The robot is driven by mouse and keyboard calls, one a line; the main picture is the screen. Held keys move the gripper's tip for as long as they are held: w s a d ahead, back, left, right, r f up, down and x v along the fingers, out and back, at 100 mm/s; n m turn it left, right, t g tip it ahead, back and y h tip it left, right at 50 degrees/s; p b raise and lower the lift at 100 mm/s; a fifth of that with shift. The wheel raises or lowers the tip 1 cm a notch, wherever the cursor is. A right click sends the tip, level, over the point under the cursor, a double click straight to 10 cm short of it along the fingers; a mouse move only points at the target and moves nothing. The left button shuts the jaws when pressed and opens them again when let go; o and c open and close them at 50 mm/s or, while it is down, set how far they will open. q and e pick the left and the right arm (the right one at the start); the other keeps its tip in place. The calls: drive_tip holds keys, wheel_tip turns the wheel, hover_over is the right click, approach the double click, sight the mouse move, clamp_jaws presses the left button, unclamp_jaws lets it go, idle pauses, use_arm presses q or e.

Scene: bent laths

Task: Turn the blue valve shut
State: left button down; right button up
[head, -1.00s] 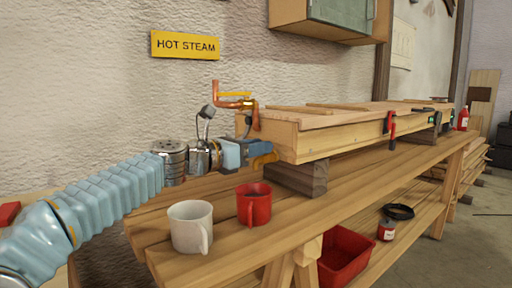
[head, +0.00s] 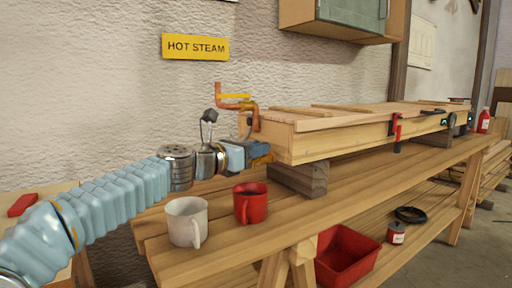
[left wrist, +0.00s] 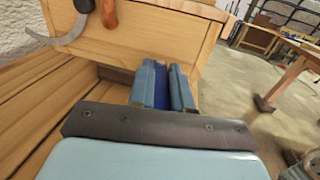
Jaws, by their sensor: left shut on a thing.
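My left gripper (head: 262,153) is at the near left end of the long wooden steam box. In the left wrist view its two blue fingers (left wrist: 163,90) are closed around a darker blue piece (left wrist: 161,86), which looks like the blue valve's handle. In the head view the gripper hides that piece, and an orange-brown part shows just below the fingertips. I cannot tell the handle's angle to its pipe. My right gripper is not in view.
The steam box (head: 340,140) rests on wooden blocks (head: 300,178) on a bench. A white mug (head: 188,222) and a red mug (head: 250,204) stand close below my left arm. A red bin (head: 345,258) sits below.

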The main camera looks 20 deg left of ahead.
use_arm(q)
drive_tip(key=shift+s+r+n+t+y, duration=0.1)
drive_tip(key=shift+r+n+t+y, duration=0.25)
drive_tip(key=shift+y, duration=0.25)
drive_tip(key=shift+f, duration=0.1)
drive_tip(key=c, duration=1.1)
unclamp_jaws()
drive_tip(key=shift+o, duration=0.3)
drive_tip(key=shift+d, duration=0.1)
drive_tip(key=shift+f, duration=0.1)
drive_tip(key=shift+s+f, duration=0.1)
drive_tip(key=shift+s, duration=0.1)
drive_tip(key=b+v, duration=0.1)
drive_tip(key=v, duration=1.2)
drive_tip(key=shift+a, duration=0.3)
drive_tip(key=shift+s, duration=0.1)
